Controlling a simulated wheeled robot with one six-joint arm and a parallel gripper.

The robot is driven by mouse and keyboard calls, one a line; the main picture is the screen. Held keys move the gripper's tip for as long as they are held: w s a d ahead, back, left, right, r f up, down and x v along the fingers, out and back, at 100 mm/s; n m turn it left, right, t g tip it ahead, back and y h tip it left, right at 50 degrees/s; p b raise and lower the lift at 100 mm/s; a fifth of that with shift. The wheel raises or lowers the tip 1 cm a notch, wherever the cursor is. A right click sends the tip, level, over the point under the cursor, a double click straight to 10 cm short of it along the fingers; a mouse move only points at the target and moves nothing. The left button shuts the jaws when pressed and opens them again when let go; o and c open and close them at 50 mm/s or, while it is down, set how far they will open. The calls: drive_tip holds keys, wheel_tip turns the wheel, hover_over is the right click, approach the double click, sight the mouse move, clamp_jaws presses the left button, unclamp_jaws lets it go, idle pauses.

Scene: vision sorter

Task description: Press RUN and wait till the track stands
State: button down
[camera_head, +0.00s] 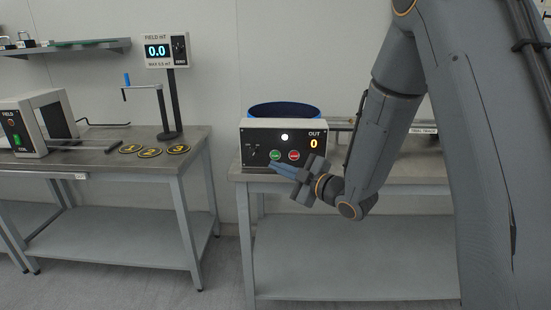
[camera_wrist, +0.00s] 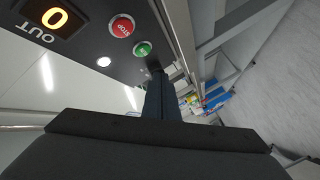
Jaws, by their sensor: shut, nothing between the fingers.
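The control box (camera_head: 262,136) stands on the right bench. Its front has a green button (camera_head: 275,155), a red button (camera_head: 294,155), a lit white lamp (camera_head: 284,137) and an OUT display (camera_head: 314,143) reading 0. In the wrist view the red button (camera_wrist: 121,26) reads STOP; the green button (camera_wrist: 143,48) is beside it, its label too small to read. My gripper (camera_head: 273,168) is shut and empty, its tips just below the green button in the head view. In the wrist view the fingertips (camera_wrist: 156,72) are near the green button; contact cannot be told.
A blue round bowl (camera_head: 284,109) stands behind the box, with a rail (camera_head: 345,122) running right, partly hidden by my arm. On the left bench are a coil unit (camera_head: 45,125), a field meter (camera_head: 166,50) reading 0.0 and numbered discs (camera_head: 150,153).

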drive_tip(key=shift+w+b, duration=0.35)
drive_tip(key=shift+w, duration=1.2)
drive_tip(key=shift+w, duration=0.15)
idle(0.8)
drive_tip(key=shift+w+d, duration=0.1)
drive_tip(key=shift+w, duration=0.2)
drive_tip(key=shift+w, duration=0.4)
idle(0.7)
drive_tip(key=shift+s, duration=0.85)
drive_tip(key=shift+s+p, duration=0.35)
drive_tip(key=shift+s, duration=2.15)
